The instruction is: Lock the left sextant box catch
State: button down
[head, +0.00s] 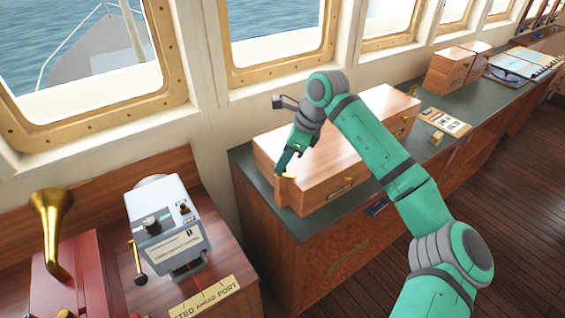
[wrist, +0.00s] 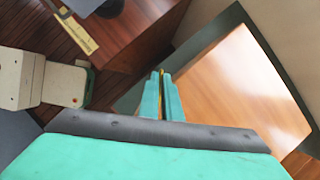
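The sextant box (head: 335,150) is a long, closed wooden box on the green-topped counter. It also shows in the wrist view (wrist: 240,85), where its lid fills the right side. Its left catch (head: 289,175) is a small brass piece at the box's near left end. My gripper (head: 283,167) reaches down at this end, with its fingertips at the catch. In the wrist view the two teal fingers (wrist: 162,95) are close together, with a thin brass-coloured strip between them. The fingers hide part of the catch. A second brass catch (head: 405,118) shows farther right along the box.
A grey control unit (head: 165,225) and a red cabinet with a brass horn (head: 52,225) stand on the console at left. Smaller wooden boxes (head: 450,68), a card (head: 444,121) and an open book (head: 525,62) lie farther along the counter. Windows line the wall behind.

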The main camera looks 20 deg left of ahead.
jog(key=n, duration=0.2)
jog(key=n+g, duration=0.1)
jog(key=n, duration=0.1)
jog(key=shift+w+a+r+n+g+h, duration=0.1)
jog(key=shift+w+n+g+h, duration=0.1)
jog(key=shift+n+g+h, duration=0.1)
jog(key=n, duration=0.2)
jog(key=n+g+h, duration=0.1)
jog(key=n, duration=0.1)
jog(key=shift+w+n+g, duration=0.1)
jog(key=shift+n+g, duration=0.2)
jog(key=shift+n, duration=0.1)
jog(key=c, duration=2)
grip_release()
jog(key=v, duration=1)
jog(key=shift+r, duration=0.35)
